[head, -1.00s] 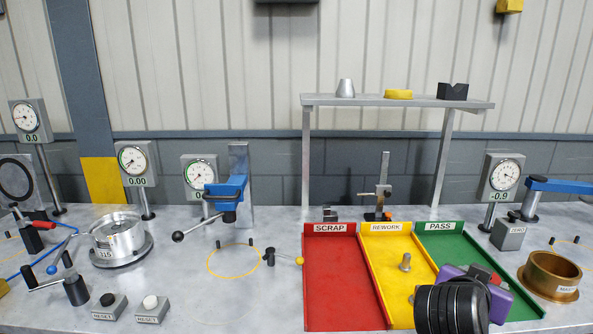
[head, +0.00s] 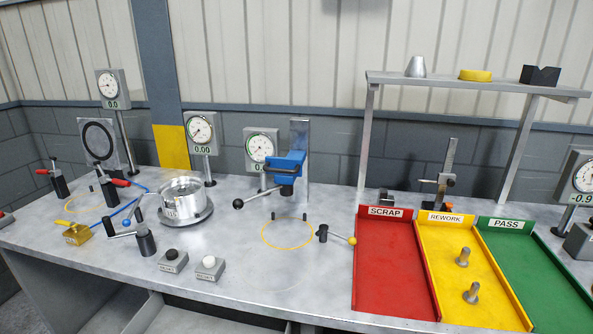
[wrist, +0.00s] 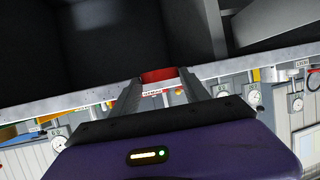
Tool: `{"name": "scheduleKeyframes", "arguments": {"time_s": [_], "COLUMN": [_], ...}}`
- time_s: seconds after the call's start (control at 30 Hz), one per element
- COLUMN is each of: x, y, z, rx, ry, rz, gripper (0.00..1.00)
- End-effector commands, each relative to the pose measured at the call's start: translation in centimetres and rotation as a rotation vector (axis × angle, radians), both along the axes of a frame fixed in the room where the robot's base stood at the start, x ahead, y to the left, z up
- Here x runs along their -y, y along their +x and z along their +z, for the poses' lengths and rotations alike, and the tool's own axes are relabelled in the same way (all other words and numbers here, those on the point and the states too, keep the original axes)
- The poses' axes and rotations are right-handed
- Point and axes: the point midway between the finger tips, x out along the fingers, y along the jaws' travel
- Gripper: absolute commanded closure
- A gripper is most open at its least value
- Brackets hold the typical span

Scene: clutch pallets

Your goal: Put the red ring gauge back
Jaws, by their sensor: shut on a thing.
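In the wrist view my gripper (wrist: 159,80) has its two grey fingers closed on a red piece, which I take to be the red ring gauge (wrist: 157,74). Only a short curved strip of it shows between the fingertips, so its full shape is hidden. It is seen against the front edge of the bench and the dark space under it. My gripper and the ring do not show in the head view.
The bench (head: 235,290) carries red scrap (head: 395,265), yellow rework and green pass trays at right. Dial gauges, a silver cylinder (head: 182,193), a blue clamp (head: 287,168) and reset buttons (head: 209,267) stand on it. A raised shelf (head: 470,86) spans the trays.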

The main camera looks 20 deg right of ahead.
Motion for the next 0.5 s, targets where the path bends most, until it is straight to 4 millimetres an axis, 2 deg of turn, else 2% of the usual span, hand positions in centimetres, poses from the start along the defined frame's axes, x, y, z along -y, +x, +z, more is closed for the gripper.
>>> {"name": "scheduleKeyframes", "arguments": {"time_s": [0.03,0.1,0.23,0.37,0.5], "x": [-2.0,-4.8,-8.5,-10.2,-10.0], "y": [0.5,1.2,2.3,2.8,2.7], "z": [-1.9,-4.3,-7.3,-8.9,-8.6], "rx": [-0.005,-0.003,0.003,0.005,0.006], "ry": [0.0,0.0,0.0,-0.001,-0.004], "rz": [0.077,0.182,0.328,0.399,0.391], "gripper": [1.0,1.0,1.0,1.0,1.0]}}
